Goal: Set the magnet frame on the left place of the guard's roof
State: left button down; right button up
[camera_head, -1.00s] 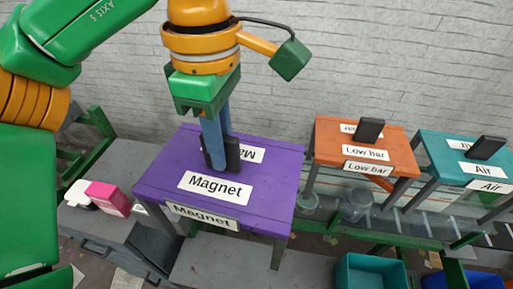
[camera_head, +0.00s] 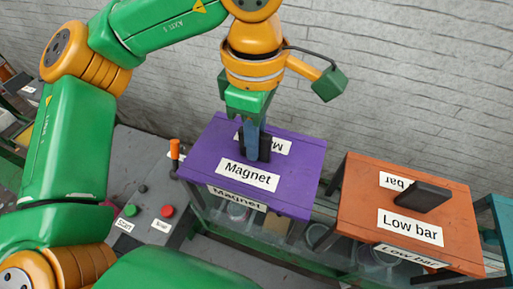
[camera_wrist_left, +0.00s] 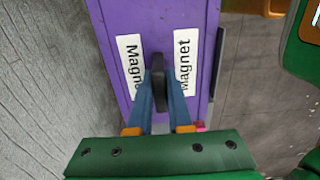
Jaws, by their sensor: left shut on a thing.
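The magnet frame (camera_head: 215,160) is a purple table-like frame with white "Magnet" labels and a black grip block on top. My left gripper (camera_head: 252,152) points down from above and is shut on that black block. In the left wrist view the two blue fingers of my left gripper (camera_wrist_left: 160,92) close on the black block (camera_wrist_left: 158,68), between two labels of the magnet frame (camera_wrist_left: 112,15). The frame looks about level, left of the orange frame. I cannot tell whether its feet touch the guard's roof. My right gripper is not in view.
The orange "Low bar" frame (camera_head: 360,190) stands close on the right, with a teal frame (camera_head: 492,215) at the right edge. At left, a grey console carries a green button (camera_head: 131,210), a red button (camera_head: 167,211) and an orange-topped stick (camera_head: 175,150). A brick wall (camera_head: 420,60) stands behind.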

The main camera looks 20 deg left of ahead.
pick_arm(q)
jog(key=shift+w+f, duration=0.25)
jog(key=shift+f, duration=0.35)
jog(key=shift+w+f, duration=0.3)
jog(key=shift+w, duration=0.2)
jog(key=shift+s+f, duration=0.1)
jog(key=shift+s, duration=0.1)
jog(key=c, duration=0.8)
grip_release()
jog(key=shift+s, duration=0.2)
jog(key=shift+c, duration=0.2)
jog(key=shift+w, duration=0.1)
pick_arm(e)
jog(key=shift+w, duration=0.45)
